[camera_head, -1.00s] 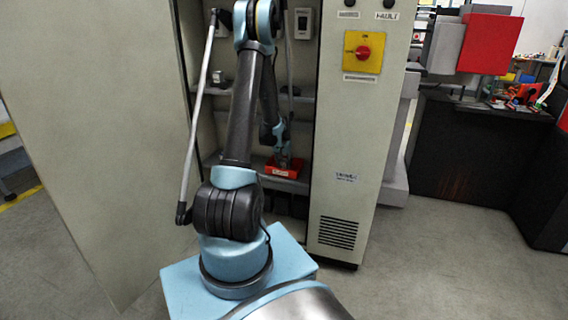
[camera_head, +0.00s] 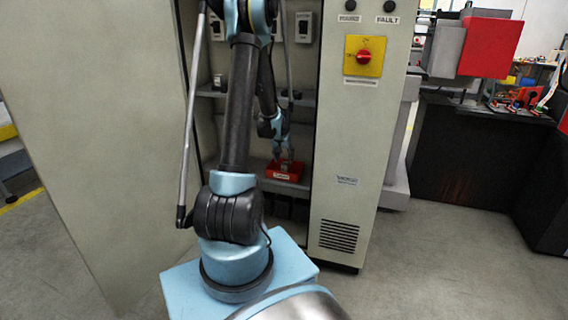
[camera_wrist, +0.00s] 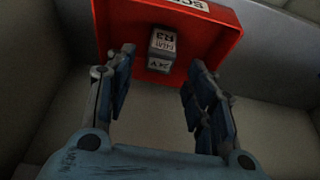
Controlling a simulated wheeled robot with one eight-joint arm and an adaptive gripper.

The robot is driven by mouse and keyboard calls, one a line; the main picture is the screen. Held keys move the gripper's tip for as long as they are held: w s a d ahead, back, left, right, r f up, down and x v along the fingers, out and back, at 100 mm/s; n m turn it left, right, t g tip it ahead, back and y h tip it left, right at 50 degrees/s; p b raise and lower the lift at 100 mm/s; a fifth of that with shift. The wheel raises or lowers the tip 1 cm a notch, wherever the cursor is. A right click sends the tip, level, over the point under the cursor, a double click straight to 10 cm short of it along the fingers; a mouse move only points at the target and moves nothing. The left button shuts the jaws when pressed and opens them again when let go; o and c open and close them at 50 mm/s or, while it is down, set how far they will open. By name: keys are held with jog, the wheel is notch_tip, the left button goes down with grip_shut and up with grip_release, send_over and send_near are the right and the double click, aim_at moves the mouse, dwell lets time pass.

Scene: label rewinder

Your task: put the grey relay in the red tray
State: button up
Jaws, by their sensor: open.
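The red tray (camera_head: 283,173) stands on a shelf inside the open cabinet. It also shows in the wrist view (camera_wrist: 221,30), where the grey relay (camera_wrist: 162,52), a small block with a white label, lies inside it. My gripper (camera_wrist: 160,70) is open, its two fingers apart on either side of the relay in the picture and not touching it. In the head view my gripper (camera_head: 285,152) is just above the tray, and the relay is too small to tell apart there.
The open cabinet door (camera_head: 100,150) stands to the left of my arm. The cabinet's front panel (camera_head: 350,200) with a red switch (camera_head: 363,57) is on the right. Other devices sit on the upper shelf (camera_head: 215,92). A dark bench (camera_head: 470,150) stands further right.

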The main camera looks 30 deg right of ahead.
jog(key=s+a+r+n+y, duration=0.1)
jog(key=s+a+r+n, duration=0.15)
jog(key=a+r, duration=0.5)
jog(key=s+a+r+n, duration=0.1)
jog(key=s+a+r, duration=0.25)
jog(key=a, duration=0.65)
jog(key=s+a+r+n+y, duration=0.1)
jog(key=s+a+r, duration=0.2)
jog(key=a+r, duration=0.45)
jog(key=s+a+f+n, duration=0.2)
jog(key=s+a, duration=0.7)
jog(key=s, duration=0.1)
jog(key=s+a+f+n+y, duration=0.1)
jog(key=s+a+f+n, duration=0.2)
jog(key=s+a, duration=0.7)
jog(key=shift+s+f+n+g, duration=0.3)
jog(key=shift+s+n, duration=0.05)
jog(key=shift+s, duration=0.2)
